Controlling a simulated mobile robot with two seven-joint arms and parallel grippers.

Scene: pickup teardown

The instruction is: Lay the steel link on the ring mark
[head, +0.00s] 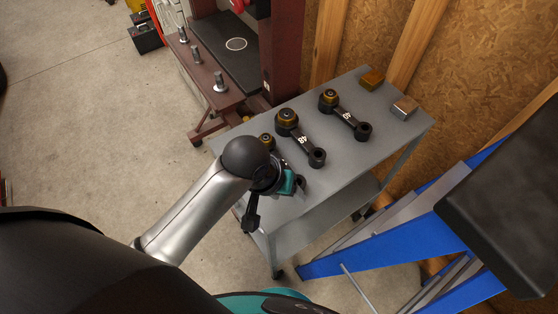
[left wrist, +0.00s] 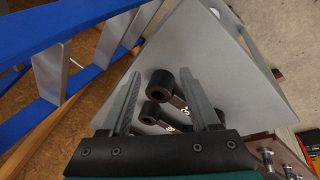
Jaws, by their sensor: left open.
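Two dark links lie side by side on the grey cart top, a near link (head: 303,141) and a far link (head: 346,115). Each has a gold bushing at its larger end and white marking on its bar. A third gold bushing (head: 266,140) shows partly behind my left arm. I cannot tell which is the steel link. The ring mark (head: 236,44) is a pale outline on a black plate, with nothing on it. My left gripper (head: 300,183) is open and empty near the cart's front edge. In the left wrist view a black link end (left wrist: 160,83) appears between its fingers.
The grey cart (head: 390,135) also holds a gold block (head: 371,79) and a silver-brown block (head: 404,107) at its far end. A blue ladder (head: 385,245) is at the right. Open floor lies left.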

